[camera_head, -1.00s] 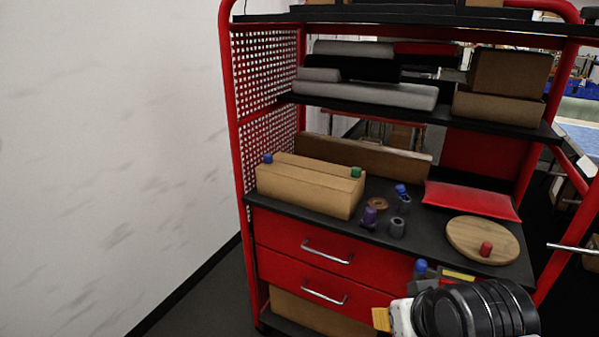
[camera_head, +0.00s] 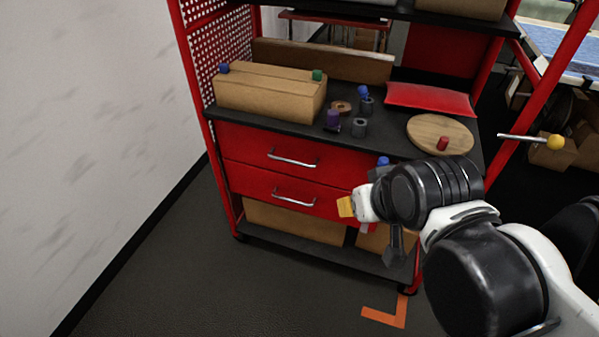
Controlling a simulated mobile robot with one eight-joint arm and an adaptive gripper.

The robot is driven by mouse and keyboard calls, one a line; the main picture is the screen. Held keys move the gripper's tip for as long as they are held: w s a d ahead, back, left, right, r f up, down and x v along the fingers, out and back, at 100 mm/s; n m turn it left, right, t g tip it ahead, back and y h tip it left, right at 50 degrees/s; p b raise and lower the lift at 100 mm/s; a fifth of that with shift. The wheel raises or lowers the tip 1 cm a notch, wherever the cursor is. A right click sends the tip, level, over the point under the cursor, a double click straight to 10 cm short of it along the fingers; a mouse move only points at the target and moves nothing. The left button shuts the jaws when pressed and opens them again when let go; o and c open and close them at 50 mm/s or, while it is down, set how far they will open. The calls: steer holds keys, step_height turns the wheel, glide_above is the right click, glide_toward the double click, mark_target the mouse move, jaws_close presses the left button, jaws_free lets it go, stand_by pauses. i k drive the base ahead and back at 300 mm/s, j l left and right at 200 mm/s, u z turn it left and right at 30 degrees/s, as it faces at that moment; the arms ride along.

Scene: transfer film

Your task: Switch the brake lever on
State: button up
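A metal rod with a yellow ball knob (camera_head: 555,142) sticks out sideways from the right post of the red cart. It looks like the brake lever, though no label shows. It lies roughly level. My gripper (camera_head: 385,235) is in front of the cart's right side, by the lower drawer, to the left of and below the knob and apart from it. My black wrist hides most of the gripper, so its fingers cannot be read as open or shut. No held thing is visible.
The red cart has two drawers (camera_head: 290,177) with metal handles. Its black top (camera_head: 285,126) carries a cardboard box (camera_head: 268,100), small capped pieces, a round wooden board (camera_head: 425,125) and a red cushion (camera_head: 430,97). A white wall stands left. An orange mark (camera_head: 390,313) lies on open floor.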

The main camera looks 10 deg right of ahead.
mark_target(555, 141)
steer(key=z, duration=1.5)
